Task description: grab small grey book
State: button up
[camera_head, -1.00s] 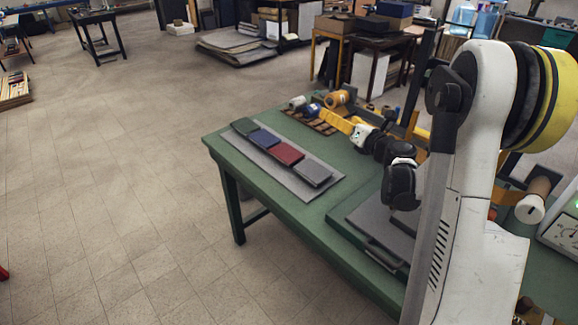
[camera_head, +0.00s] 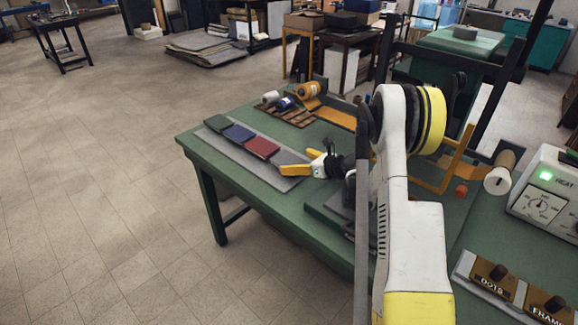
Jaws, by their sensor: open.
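The small grey book (camera_head: 286,157) lies flat at the right end of a row of books on a grey board (camera_head: 221,144). My gripper (camera_head: 294,163) has yellow fingers and is open at the book's right side. The fingers overlap part of the book in the picture, so its right part is hidden. I cannot tell whether they touch it or are just above it. Beside the grey book in the row are a red book (camera_head: 262,147), a blue book (camera_head: 238,133) and a dark green book (camera_head: 218,123).
The green table (camera_head: 225,172) carries the board. Behind it is a wooden rack (camera_head: 298,117) with rolls. A dark flat press-like block (camera_head: 325,207) stands right of the board. A control box (camera_head: 545,195) is at the right. The floor at left is clear.

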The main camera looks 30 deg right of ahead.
aim_at(288, 161)
jog(key=b+x, duration=0.1)
jog(key=x, duration=0.2)
jog(key=shift+w+a+f, duration=0.25)
jog(key=shift+a+f, duration=0.05)
jog(key=shift+r, duration=0.15)
jog(key=c, duration=1.3)
jog(key=shift+o, duration=0.2)
